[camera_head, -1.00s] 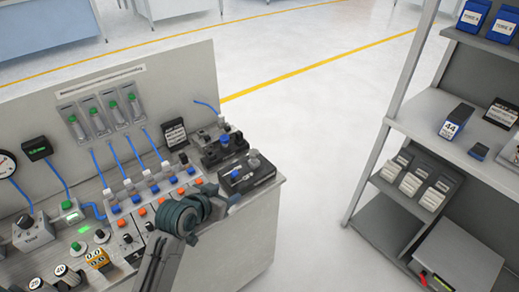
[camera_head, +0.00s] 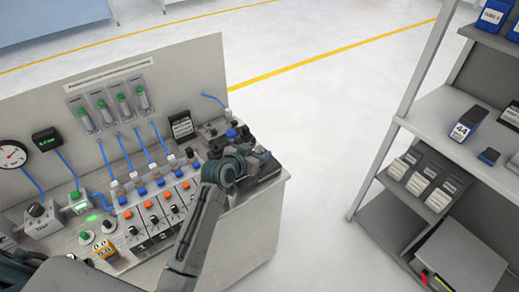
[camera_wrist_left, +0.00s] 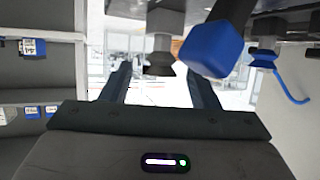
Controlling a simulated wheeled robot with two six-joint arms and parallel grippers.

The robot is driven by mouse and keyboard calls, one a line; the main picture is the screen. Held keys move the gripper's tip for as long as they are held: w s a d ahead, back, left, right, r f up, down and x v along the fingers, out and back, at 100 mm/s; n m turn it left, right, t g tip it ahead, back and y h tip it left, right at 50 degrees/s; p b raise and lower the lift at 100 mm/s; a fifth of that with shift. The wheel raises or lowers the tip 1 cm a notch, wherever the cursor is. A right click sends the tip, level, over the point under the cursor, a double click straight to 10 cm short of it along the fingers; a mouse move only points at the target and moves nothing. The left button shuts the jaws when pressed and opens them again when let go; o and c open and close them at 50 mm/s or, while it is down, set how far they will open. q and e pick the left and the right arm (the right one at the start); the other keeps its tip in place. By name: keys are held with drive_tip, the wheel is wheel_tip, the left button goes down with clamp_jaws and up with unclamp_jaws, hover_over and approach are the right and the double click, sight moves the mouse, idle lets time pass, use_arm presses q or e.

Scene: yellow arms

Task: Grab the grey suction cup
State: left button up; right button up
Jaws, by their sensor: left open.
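The grey suction cup (camera_wrist_left: 158,56) shows in the left wrist view, dark and seen upside down, between the two finger lines and a little beyond the tips. My left gripper (camera_wrist_left: 157,78) is open, with nothing between its fingers. A blue suction cup (camera_wrist_left: 215,50) is just right of the grey one, close to the right finger. In the head view my left gripper (camera_head: 264,157) is over the right end of the bench, at the black cup holder (camera_head: 268,172). It hides the grey cup there. My right gripper does not show.
The grey bench (camera_head: 245,225) carries a control panel with several knobs, buttons and blue hoses (camera_head: 126,152). A black block with a blue-topped part (camera_head: 231,134) stands behind my gripper. A shelf rack (camera_head: 420,125) stands at right, with clear floor (camera_head: 320,150) between.

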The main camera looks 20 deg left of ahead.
use_arm(q)
drive_tip(key=shift+x, duration=1.15)
drive_tip(key=shift+s, duration=0.1)
drive_tip(key=c, duration=1)
drive_tip(key=shift+o, duration=0.2)
